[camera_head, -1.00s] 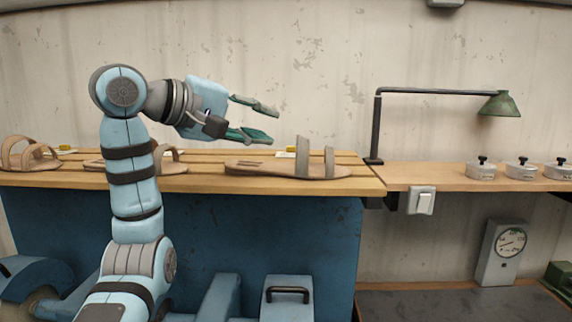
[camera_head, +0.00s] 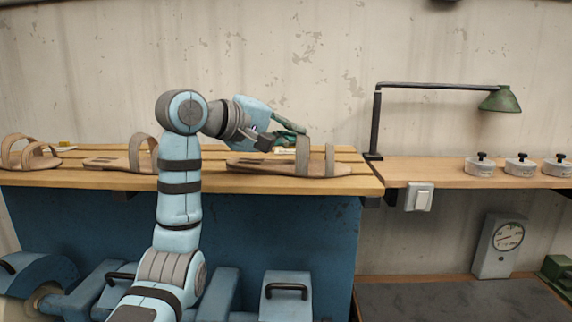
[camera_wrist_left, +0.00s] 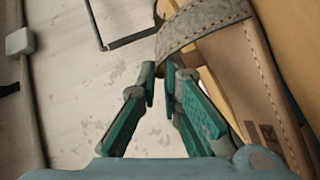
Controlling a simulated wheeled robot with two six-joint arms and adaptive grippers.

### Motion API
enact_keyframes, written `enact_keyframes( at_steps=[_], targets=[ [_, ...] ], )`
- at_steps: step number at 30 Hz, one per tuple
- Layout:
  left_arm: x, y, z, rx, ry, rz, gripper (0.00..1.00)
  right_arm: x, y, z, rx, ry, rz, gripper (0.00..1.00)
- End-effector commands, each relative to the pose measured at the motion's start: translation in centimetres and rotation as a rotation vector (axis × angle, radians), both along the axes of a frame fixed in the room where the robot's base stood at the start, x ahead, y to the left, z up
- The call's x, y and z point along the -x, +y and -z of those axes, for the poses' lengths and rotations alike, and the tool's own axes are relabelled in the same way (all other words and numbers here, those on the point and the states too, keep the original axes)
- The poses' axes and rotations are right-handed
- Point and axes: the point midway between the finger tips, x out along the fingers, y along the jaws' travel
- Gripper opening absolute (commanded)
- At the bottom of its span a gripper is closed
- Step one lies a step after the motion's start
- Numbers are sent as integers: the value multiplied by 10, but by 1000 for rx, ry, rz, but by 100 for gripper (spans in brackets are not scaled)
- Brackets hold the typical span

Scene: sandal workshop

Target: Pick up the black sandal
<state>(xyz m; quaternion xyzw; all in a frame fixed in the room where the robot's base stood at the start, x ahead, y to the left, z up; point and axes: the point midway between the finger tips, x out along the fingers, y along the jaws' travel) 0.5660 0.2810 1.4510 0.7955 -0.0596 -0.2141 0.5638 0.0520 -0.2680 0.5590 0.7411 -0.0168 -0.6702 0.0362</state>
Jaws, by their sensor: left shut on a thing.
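No black sandal shows; the sandals in view are tan with grey-brown straps. The right-hand sandal (camera_head: 245,163) lies flat on the slatted bench, with two upright straps. My left gripper (camera_head: 296,138) is low at its taller strap, shut on it. In the left wrist view the fingers (camera_wrist_left: 170,78) meet at the near end of the grey stitched strap (camera_wrist_left: 205,24), with the tan sole (camera_wrist_left: 245,75) beside them. The exact contact is partly hidden. My right gripper is in neither view.
Two more sandals lie to the left, one in the middle (camera_head: 108,162) and one at the far left (camera_head: 30,157). A green lamp (camera_head: 499,101) on a dark post (camera_head: 375,125) stands to the right. Several round weights (camera_head: 480,167) sit on the right shelf.

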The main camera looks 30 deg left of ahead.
Motion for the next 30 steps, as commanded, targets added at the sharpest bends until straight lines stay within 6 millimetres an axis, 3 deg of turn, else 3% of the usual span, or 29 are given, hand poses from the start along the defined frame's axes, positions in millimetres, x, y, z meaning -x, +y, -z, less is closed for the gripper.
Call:
enact_keyframes(
  at_steps=[8, 13, 17, 24, 30],
  targets=[
    [0, 0, -3, 1, -2, 0, 0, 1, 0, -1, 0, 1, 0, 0],
    [0, 0, -23, 1, -5, 1, 0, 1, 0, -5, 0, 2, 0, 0],
    [1, -1, -65, 2, -6, 2, 0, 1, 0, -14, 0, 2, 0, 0],
    [2, -1, -158, 2, -3, 2, 0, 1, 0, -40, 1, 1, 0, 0],
    [1, 0, -198, 1, -1, 1, 0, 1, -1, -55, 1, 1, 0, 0]
  ],
)
